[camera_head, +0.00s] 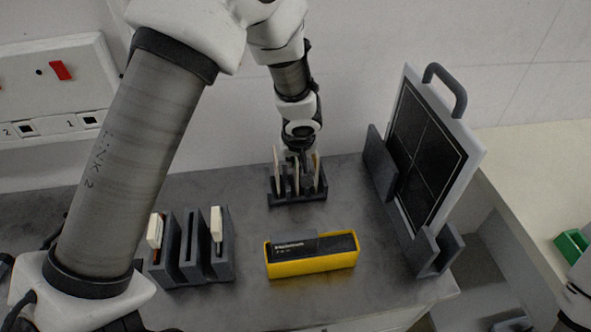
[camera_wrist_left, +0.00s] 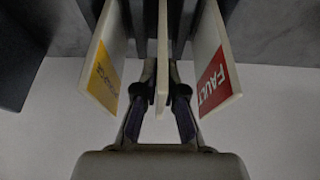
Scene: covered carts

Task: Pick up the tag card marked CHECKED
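The tag cards stand upright in a dark slotted rack (camera_head: 297,197) at the back of the cart top. In the left wrist view one card has a yellow label (camera_wrist_left: 103,77), too blurred to read. Another has a red label reading FAULT (camera_wrist_left: 213,82). Between them a middle card (camera_wrist_left: 162,95) is edge-on, so its marking is hidden; no CHECKED label is readable. My left gripper (camera_wrist_left: 163,82) points down at the rack, one finger on each side of the middle card. The fingers are very close to it; contact is unclear. My right gripper is out of view.
A yellow box with a black top (camera_head: 312,266) lies in front of the rack. A dark slotted holder (camera_head: 225,262) with white-topped items stands left. A framed dark panel with a handle (camera_head: 432,150) stands right in its holder. A green bin (camera_head: 572,246) sits far right.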

